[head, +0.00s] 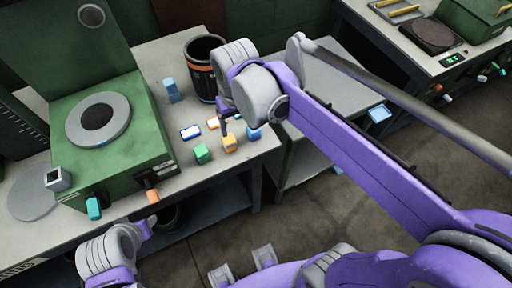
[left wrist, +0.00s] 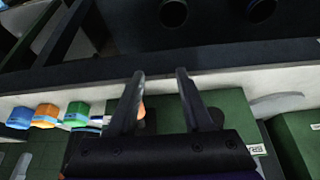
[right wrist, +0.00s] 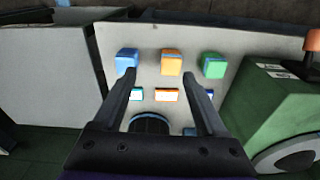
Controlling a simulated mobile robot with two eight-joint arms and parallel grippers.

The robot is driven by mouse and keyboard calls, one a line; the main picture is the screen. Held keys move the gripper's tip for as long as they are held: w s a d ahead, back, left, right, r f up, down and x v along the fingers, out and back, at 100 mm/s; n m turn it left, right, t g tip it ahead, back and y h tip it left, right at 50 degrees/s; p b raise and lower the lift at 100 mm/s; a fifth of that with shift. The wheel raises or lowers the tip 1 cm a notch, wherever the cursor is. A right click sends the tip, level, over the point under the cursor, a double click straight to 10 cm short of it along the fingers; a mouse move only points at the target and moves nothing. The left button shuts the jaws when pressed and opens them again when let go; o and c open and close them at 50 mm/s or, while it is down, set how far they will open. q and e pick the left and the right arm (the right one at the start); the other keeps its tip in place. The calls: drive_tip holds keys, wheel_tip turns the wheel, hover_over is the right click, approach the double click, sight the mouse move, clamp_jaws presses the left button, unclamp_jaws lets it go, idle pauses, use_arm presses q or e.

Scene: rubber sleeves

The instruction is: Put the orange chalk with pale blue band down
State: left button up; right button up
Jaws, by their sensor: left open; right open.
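An orange chalk (head: 229,143) stands on the bench near its front right corner. It shows in the right wrist view (right wrist: 172,62) beyond the fingertips, between a blue piece (right wrist: 127,60) and a green piece (right wrist: 213,65). In the left wrist view the chalk (left wrist: 47,113) seems to have a pale bluish band low on it. My right gripper (right wrist: 158,72) is open, with nothing held between its fingers, above the bench by these pieces. My left gripper (left wrist: 160,75) is open and empty, low by the bench's front edge.
Flat pieces with pale centres, one blue (head: 190,132) and one orange (head: 213,122), lie behind the row. A black cup with an orange band (head: 205,68) and a blue piece (head: 172,90) stand farther back. A green machine (head: 115,150) fills the left.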

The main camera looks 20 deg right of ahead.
drive_tip(key=s+d+f+t, duration=0.4)
drive_tip(key=s+f, duration=0.5)
drive_tip(key=s, duration=0.2)
drive_tip(key=shift+s+d, duration=0.2)
drive_tip(key=shift+s, duration=0.05)
idle(0.6)
